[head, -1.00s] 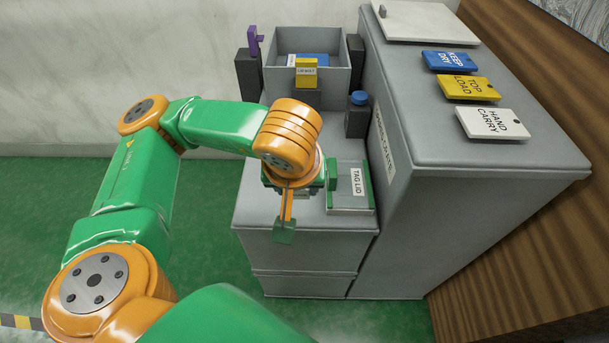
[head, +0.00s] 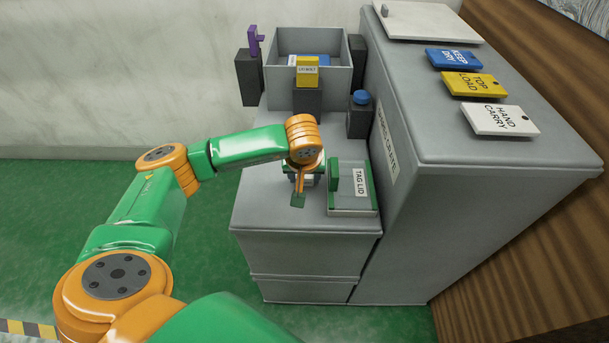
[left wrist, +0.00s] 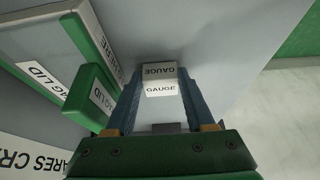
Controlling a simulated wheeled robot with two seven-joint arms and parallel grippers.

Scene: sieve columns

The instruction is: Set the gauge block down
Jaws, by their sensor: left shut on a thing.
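The gauge block (left wrist: 160,84) is pale, with GAUGE printed on two of its faces. In the left wrist view it is between the two blue-grey fingers of my left gripper (left wrist: 160,90), which is shut on it. In the head view my left gripper (head: 300,184) is over the grey cabinet top (head: 260,205), left of the tag lid. The block is mostly hidden by my wrist there. I cannot tell whether the block touches the surface. My right gripper is not in view.
The green-edged tag lid (head: 352,203) with an upright green grip stands close right of my gripper. Behind are a grey open bin (head: 282,46), a yellow labelled block (head: 307,72) and a blue-capped dark post (head: 358,120). A tall grey crate (head: 450,140) walls off the right.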

